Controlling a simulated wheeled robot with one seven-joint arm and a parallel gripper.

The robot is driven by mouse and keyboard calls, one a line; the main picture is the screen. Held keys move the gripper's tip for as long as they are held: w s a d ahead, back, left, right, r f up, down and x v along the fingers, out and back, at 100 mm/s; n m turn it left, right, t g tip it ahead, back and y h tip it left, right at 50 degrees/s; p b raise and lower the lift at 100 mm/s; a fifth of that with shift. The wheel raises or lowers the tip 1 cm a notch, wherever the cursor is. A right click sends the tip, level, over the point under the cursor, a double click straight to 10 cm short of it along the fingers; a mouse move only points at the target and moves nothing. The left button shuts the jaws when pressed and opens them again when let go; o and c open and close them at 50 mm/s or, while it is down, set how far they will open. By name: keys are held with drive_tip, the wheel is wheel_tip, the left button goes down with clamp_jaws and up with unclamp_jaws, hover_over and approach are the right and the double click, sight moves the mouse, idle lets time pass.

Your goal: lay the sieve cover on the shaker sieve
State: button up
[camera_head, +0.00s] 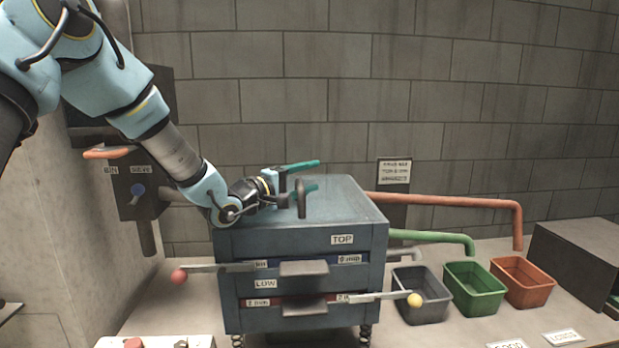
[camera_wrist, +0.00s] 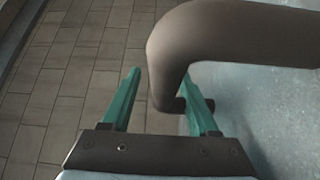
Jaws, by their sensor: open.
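The sieve cover (camera_head: 345,205) is a flat blue-grey top and lies on the shaker sieve (camera_head: 228,290), a blue-grey box with two drawer-like decks. I cannot tell exactly where the cover's lower edge meets the box. A dark bent handle (camera_head: 301,200) stands up from the cover. My gripper (camera_head: 318,175), with teal fingers, is open at this handle, above the cover's left part. In the wrist view the handle (camera_wrist: 205,40) runs between and over the open fingers, with a gap at the left finger; contact on the right is unclear.
Grey (camera_head: 420,310), green (camera_head: 474,305) and orange (camera_head: 523,292) bins stand at right under coloured pipes. A switch box (camera_head: 140,198) is at left.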

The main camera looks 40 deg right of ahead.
drive_tip(key=a+b, duration=0.1)
drive_tip(key=a, duration=0.2)
drive_tip(key=a+b, duration=0.1)
drive_tip(key=a, duration=0.2)
drive_tip(key=a+b, duration=0.1)
drive_tip(key=a, duration=0.2)
drive_tip(key=shift+w+a+f, duration=0.1)
drive_tip(key=shift+w+a, duration=0.15)
drive_tip(key=shift+a, duration=0.55)
